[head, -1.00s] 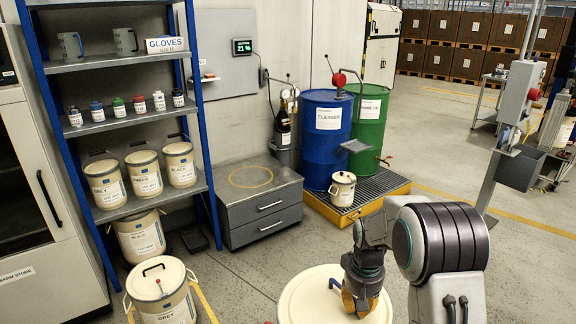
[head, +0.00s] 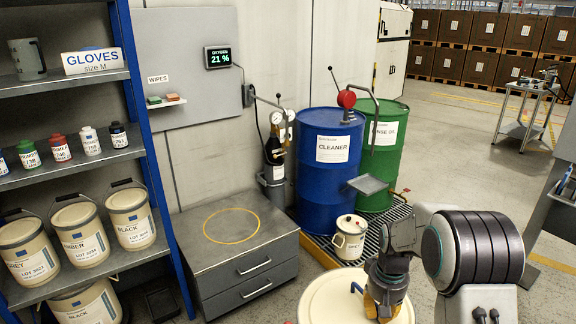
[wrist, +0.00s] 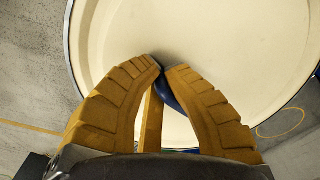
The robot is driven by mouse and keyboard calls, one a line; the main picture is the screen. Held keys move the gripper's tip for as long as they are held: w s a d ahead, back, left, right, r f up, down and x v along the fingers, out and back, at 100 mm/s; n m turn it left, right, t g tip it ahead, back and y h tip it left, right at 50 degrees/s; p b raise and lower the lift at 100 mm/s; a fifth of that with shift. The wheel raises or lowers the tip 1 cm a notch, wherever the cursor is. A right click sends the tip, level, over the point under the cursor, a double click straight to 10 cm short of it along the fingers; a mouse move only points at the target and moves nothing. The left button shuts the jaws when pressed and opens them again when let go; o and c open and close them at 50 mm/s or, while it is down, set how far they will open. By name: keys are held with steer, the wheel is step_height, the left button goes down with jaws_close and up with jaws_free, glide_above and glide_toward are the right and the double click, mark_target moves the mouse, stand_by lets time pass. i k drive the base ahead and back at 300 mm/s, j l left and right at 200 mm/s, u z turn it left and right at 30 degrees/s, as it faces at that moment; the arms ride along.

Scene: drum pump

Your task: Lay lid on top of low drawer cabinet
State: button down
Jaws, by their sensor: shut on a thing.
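The lid (head: 330,300) is a large round cream disc with a dark rim and a blue handle. It fills most of the wrist view (wrist: 215,60). The lid is held out in front of me, near the low drawer cabinet (head: 190,258). The cabinet is grey, with two drawers and a yellow ring (head: 231,225) marked on its bare top. The lid's lower edge is cut off in the head view.
A blue drum (head: 328,195) and a green drum (head: 388,150) stand on a grated yellow pallet behind the lid. A small cream pail (head: 349,238) stands in front of them. A shelf rack (head: 140,120) with cream pails stands left of the cabinet.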

mark_target(243, 232)
steer(key=i+l+u, duration=0.1)
steer(key=i+u, duration=0.4)
steer(key=i+l+u, duration=0.25)
steer(key=u, duration=0.2)
steer(key=i+l+u, duration=0.7)
steer(key=u, duration=0.2)
steer(key=i+l+u, duration=0.15)
steer(key=l+u, duration=0.25)
steer(key=i+l+u, duration=0.1)
steer(key=u, duration=0.3)
steer(key=l+u, duration=0.65)
steer(key=l, duration=0.25)
steer(key=l+u, duration=0.25)
steer(key=l, duration=0.3)
steer(key=i, duration=0.05)
